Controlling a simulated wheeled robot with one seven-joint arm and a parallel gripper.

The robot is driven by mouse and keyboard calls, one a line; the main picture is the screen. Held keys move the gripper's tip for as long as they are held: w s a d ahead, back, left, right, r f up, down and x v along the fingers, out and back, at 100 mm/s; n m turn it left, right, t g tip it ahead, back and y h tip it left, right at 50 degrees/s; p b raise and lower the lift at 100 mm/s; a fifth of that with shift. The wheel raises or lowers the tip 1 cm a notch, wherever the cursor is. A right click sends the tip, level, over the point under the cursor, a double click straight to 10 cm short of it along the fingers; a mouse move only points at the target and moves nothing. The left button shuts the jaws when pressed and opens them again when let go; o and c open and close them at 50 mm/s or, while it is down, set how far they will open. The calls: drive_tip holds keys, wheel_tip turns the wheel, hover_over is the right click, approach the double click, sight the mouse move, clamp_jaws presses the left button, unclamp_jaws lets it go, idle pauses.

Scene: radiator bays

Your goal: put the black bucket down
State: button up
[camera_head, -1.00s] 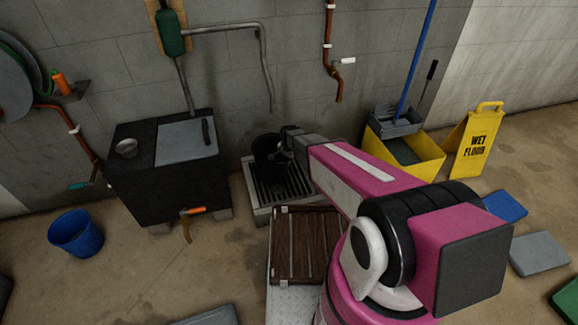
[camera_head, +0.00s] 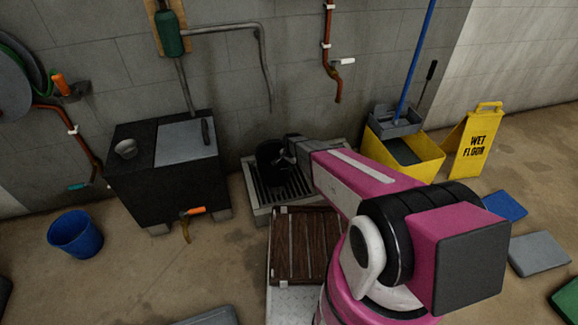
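The black bucket (camera_head: 268,162) is at the grated drain tray by the wall. It looks upright, and its base is at or just above the grate; I cannot tell whether it touches. My gripper (camera_head: 286,158) is at the bucket's right side, at the end of my pink and white arm. The fingers are small and dark against the bucket, so their grip is unclear. The grated tray (camera_head: 262,214) shows its front rim and bars below and to the right of the bucket.
A dark box tank (camera_head: 160,187) with an orange-handled tap stands left of the tray. A blue bucket (camera_head: 75,236) is on the floor farther left. A wooden slatted board (camera_head: 302,250) lies in front. A yellow mop bucket (camera_head: 420,168) and wet-floor sign (camera_head: 474,145) stand right.

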drive_tip(key=o, duration=0.4)
drive_tip(key=shift+r, duration=0.15)
wheel_tip(320, 180, up, 11)
drive_tip(key=s+d+r+n, duration=0.4)
drive_tip(key=s+d+r, duration=0.5)
drive_tip(key=s, duration=0.2)
drive_tip(key=s+d+r+n, duration=0.4)
drive_tip(key=s+d+r, duration=0.5)
drive_tip(key=s, duration=0.2)
drive_tip(key=shift+s+r+g+h, duration=0.2)
drive_tip(key=shift+r+g+h, duration=0.1)
drive_tip(key=shift+h, duration=0.1)
drive_tip(key=shift+f, duration=0.1)
